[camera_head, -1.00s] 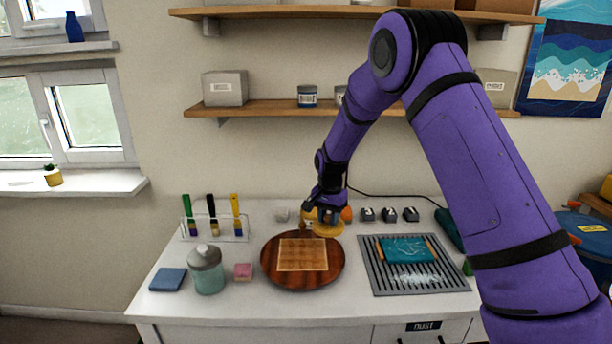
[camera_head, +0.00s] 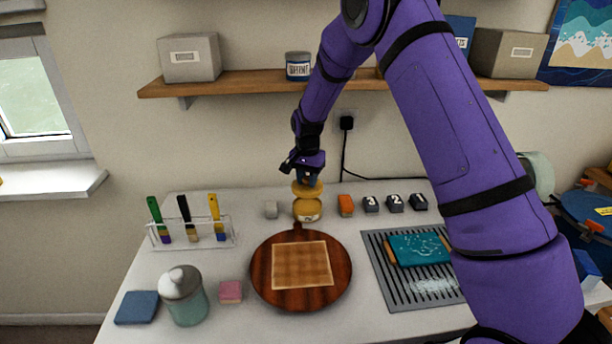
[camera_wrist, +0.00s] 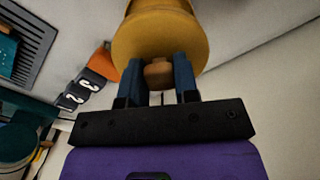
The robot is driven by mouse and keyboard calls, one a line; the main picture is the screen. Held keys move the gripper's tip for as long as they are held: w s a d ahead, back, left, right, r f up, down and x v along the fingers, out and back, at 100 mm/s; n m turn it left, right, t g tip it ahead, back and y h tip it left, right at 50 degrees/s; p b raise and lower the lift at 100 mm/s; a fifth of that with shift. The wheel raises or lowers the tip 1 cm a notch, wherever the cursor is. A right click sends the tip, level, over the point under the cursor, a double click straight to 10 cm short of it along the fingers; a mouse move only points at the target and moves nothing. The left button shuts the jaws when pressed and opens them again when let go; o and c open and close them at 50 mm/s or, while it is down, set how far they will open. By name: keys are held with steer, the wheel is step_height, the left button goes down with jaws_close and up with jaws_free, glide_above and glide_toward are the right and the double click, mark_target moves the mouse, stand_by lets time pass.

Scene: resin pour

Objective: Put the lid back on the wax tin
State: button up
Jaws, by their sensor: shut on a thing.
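The wax tin (camera_head: 307,211) is a round yellow tin with a pale label. It stands upright on the white worktop, just behind the handle of the round wooden board. The yellow lid (camera_head: 307,190) is a disc directly above the tin in the head view. I cannot tell whether it touches the tin's rim. My gripper (camera_head: 307,176) is shut on the lid's knob from above. In the wrist view the blue fingers of my gripper (camera_wrist: 158,78) close on both sides of the brown knob (camera_wrist: 158,70), with the lid (camera_wrist: 158,38) beyond. The lid hides most of the tin there.
A small grey block (camera_head: 271,209) stands left of the tin and an orange block (camera_head: 346,205) right of it, beside several numbered dark blocks. In front is the wooden board (camera_head: 262,283). A brush rack (camera_head: 190,237), a lidded jar (camera_head: 187,303) and a slatted tray (camera_head: 383,277) stand around.

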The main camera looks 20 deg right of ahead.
steer(key=shift+f, duration=2.9)
steer(key=shift+s+f, duration=0.1)
steer(key=shift+f, duration=0.1)
stand_by(0.3)
steer(key=o, duration=1.5)
steer(key=shift+r, duration=3.5)
